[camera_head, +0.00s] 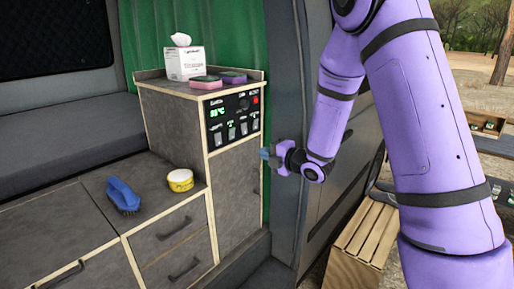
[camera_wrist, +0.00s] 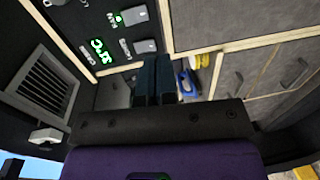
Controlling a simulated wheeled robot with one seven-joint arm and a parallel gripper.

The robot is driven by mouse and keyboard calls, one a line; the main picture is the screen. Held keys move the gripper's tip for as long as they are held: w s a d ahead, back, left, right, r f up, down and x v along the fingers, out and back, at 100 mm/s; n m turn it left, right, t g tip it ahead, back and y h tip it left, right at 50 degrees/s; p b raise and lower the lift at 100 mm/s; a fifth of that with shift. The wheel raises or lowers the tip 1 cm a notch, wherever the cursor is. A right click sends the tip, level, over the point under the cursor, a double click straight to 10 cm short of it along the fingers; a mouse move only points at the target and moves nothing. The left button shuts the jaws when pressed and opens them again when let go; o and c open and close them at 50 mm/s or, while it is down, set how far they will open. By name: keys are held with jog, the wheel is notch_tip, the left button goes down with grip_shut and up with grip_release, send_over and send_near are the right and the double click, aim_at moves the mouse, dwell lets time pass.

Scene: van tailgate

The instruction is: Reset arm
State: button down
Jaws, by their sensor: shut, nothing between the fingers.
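My purple arm reaches in from the right in the head view. My gripper (camera_head: 266,154) is at its end, in front of the tall cabinet (camera_head: 236,190), just below and right of the control panel (camera_head: 232,120). In the wrist view the two dark fingers of my gripper (camera_wrist: 154,75) are close together, with nothing seen held between them. The panel also shows in the wrist view (camera_wrist: 110,45), with green-lit labels and switches. I cannot tell whether the fingertips touch the cabinet.
A tissue box (camera_head: 184,62) and two sponges (camera_head: 207,82) sit on the cabinet top. A slatted wooden crate (camera_head: 362,240) stands below my arm, beside the van's dark door edge (camera_head: 285,120).

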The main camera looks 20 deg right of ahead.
jog(key=shift+s+d+f, duration=0.1)
jog(key=shift+s+d, duration=0.3)
jog(key=shift+s, duration=0.25)
jog(key=s+d+r+m+g+h, duration=0.1)
jog(key=s+d+r+m+h, duration=0.3)
jog(key=r+m, duration=0.3)
jog(key=s+d+r+m+g+h, duration=0.2)
jog(key=s+d+r+m+h, duration=0.1)
jog(key=s+r+m+h, duration=0.3)
jog(key=s+a+r+m+g, duration=0.1)
jog(key=s+m+g, duration=0.1)
jog(key=s, duration=0.6)
jog(key=s+r+m+g, duration=0.1)
jog(key=s+m+g, duration=0.1)
jog(key=s+m, duration=0.3)
jog(key=s+a+r+m+g+y, duration=0.1)
jog(key=s+m, duration=0.3)
jog(key=s, duration=0.8)
jog(key=shift+a+r+g, duration=0.3)
jog(key=shift+r+g, duration=0.1)
jog(key=shift+r, duration=0.05)
jog(key=shift+a, duration=0.1)
